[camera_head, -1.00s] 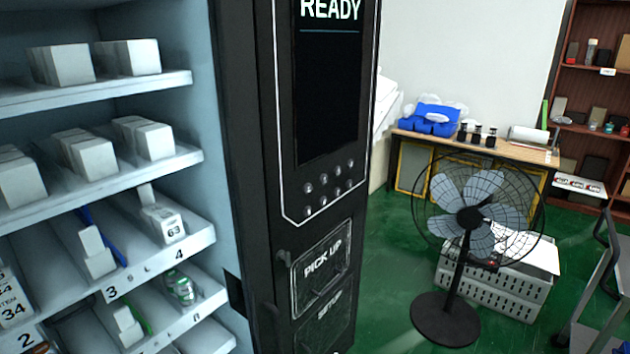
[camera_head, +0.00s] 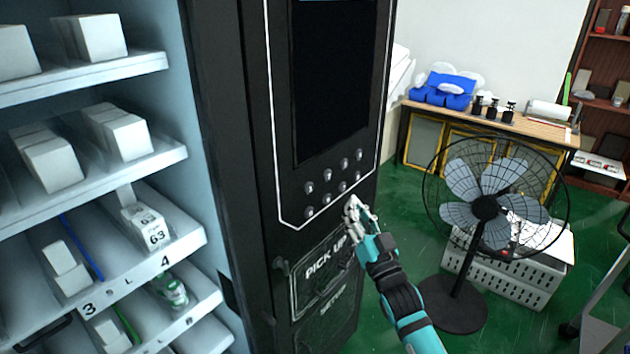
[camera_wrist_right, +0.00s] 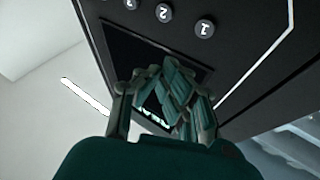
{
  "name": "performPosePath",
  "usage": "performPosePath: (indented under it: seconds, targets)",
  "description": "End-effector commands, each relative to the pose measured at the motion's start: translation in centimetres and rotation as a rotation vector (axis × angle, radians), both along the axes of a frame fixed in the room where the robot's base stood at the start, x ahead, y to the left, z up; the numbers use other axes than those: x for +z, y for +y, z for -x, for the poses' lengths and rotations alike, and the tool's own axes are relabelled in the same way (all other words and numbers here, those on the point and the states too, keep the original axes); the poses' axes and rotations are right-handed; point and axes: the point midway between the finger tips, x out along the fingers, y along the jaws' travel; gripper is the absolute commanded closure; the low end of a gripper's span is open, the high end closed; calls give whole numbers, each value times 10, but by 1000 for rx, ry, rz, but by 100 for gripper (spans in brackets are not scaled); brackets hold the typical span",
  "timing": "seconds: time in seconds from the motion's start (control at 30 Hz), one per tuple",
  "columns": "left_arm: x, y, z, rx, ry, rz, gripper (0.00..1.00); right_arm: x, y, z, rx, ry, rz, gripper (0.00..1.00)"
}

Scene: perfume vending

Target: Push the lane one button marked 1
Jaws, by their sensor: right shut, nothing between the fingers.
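The button marked 1 (camera_wrist_right: 204,27) is a round dark knob near the top of the wrist view, its digit upside down. The button marked 2 (camera_wrist_right: 164,13) is beside it, with 3 partly cut off. In the head view the buttons form two rows under the black screen (camera_head: 335,80); their digits are too small to read. My right gripper (camera_head: 353,207) is shut and empty, just below the right end of the lower row. In the wrist view its fingers (camera_wrist_right: 165,85) overlap the screen; contact is unclear. My left gripper is not in view.
The pick-up flap (camera_head: 320,268) is below the buttons. Stocked shelves (camera_head: 90,185) stand open at the left. A standing fan (camera_head: 487,208) and a crate (camera_head: 510,270) are at the right, with green floor around them.

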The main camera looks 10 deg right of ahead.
Motion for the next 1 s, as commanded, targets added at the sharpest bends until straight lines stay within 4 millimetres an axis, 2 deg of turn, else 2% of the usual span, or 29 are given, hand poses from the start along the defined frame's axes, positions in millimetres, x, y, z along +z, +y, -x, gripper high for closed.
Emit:
performPosePath:
  seconds: [0.1,0.53,1.0]
  targets:
    - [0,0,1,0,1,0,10,6,0,1,2,-11,-3,100]
    - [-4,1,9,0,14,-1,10,5,3,-4,1,-12,-3,100]
    - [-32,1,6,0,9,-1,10,3,41,-52,2,-12,-3,100]
